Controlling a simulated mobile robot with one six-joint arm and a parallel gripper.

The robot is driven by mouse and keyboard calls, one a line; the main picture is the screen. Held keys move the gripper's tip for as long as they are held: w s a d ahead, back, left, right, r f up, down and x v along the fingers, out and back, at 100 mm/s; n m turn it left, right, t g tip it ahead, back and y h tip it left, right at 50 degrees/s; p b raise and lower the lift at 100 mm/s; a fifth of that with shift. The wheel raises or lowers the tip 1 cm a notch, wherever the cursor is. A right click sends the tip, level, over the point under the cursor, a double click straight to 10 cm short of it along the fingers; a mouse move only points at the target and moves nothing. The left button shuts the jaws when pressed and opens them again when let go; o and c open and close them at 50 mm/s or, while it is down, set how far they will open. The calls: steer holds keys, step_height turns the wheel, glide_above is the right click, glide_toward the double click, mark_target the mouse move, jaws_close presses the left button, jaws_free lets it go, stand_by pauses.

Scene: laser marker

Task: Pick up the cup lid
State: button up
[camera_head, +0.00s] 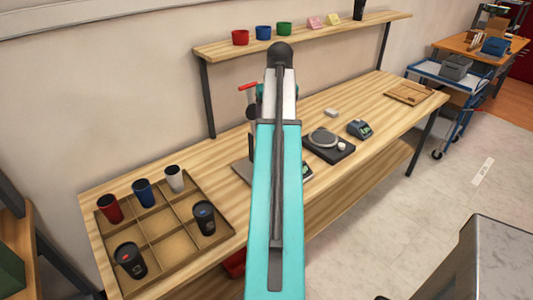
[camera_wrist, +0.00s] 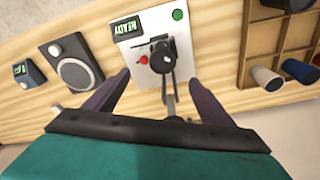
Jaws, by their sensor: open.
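My gripper (camera_wrist: 160,76) is open, its two dark fingers apart in the wrist view with nothing clearly held between them. Beyond the fingers is a white machine panel (camera_wrist: 130,52) with a READY display, a black knob and a dark lever. I cannot surely pick out a separate cup lid. Two dark cups in the tray, one at the front (camera_head: 130,261) and one at the right (camera_head: 204,218), appear to have dark tops. A red cup (camera_head: 109,209), a blue cup (camera_head: 144,193) and a white cup (camera_head: 175,179) look open. My arm hides the gripper in the head view.
The divided wooden tray (camera_head: 165,222) sits at the bench's left end. A black scale-like device (camera_head: 328,146) and a small display unit (camera_head: 360,129) stand right of my arm. A wall shelf (camera_head: 335,38) holds several small coloured containers. A blue cart (camera_head: 452,76) stands beyond the bench.

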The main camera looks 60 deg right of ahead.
steer(key=shift+w+a, duration=0.1)
steer(key=shift+w, duration=0.1)
steer(key=shift+w+d+f+p, duration=0.15)
steer(key=shift+f+p, duration=0.1)
steer(key=shift+f, duration=1.15)
steer(key=shift+w+d+f+p, duration=0.1)
steer(key=shift+w+f+p, duration=0.15)
steer(key=shift+f, duration=1.2)
steer(key=shift+w+d+f+p, duration=0.15)
steer(key=shift+f+p, duration=0.15)
steer(key=shift+f, duration=1.1)
steer(key=shift+f, duration=0.15)
steer(key=shift+w+d+f+p, duration=0.15)
steer(key=shift+f+p, duration=0.2)
steer(key=shift+f, duration=0.45)
steer(key=shift+w+f+p, duration=0.1)
steer(key=shift+f+p, duration=0.25)
steer(key=shift+f, duration=0.45)
steer(key=shift+w+d+f+p, duration=0.15)
steer(key=shift+f+p, duration=0.2)
steer(key=shift+f, duration=0.45)
steer(key=c, duration=1.1)
steer(key=shift+r, duration=0.15)
